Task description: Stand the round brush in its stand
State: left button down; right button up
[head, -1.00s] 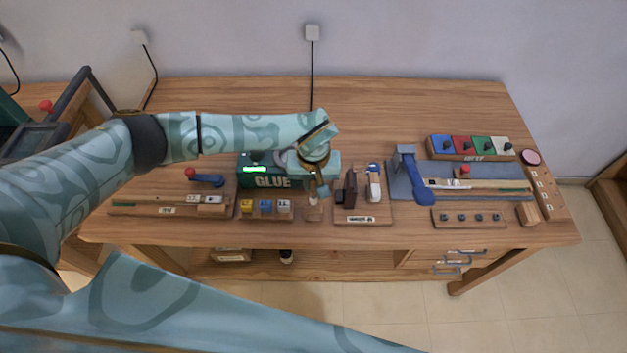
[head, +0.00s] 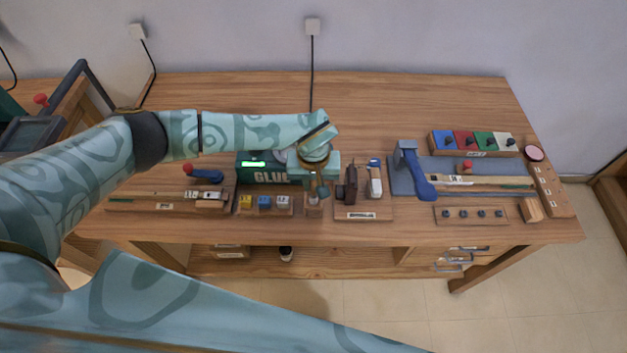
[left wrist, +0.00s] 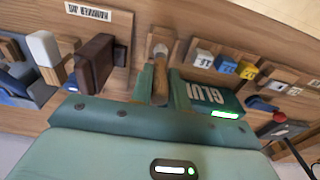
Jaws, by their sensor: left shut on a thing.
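My left gripper (head: 319,187) is above the front middle of the bench, pointing down, and is shut on the round brush. In the left wrist view the brush (left wrist: 160,82) has a brown handle between the two fingers (left wrist: 160,90), with a pale metal band further along. Its far end is over or at a small wooden block, the stand (head: 313,209), which also shows in the left wrist view (left wrist: 163,33). I cannot tell whether the brush end is inside the stand or just above it. My right gripper is not in view.
The green glue box (head: 268,176) stands left of the gripper, with yellow, blue and white blocks (head: 264,202) in front. A board with a dark brown block (head: 351,184) and a white-topped tool (head: 375,180) is close on the right. The back of the bench (head: 400,110) is clear.

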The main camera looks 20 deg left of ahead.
aim_at(314, 190)
pick_arm(q)
jog(key=shift+f+b, duration=1.25)
jog(key=shift+f, duration=0.5)
dwell(1.6)
dwell(0.3)
jog(key=c, duration=0.9)
grip_release()
jog(key=shift+o, duration=0.2)
jog(key=shift+r+p, duration=2.8)
jog(key=shift+r, duration=0.75)
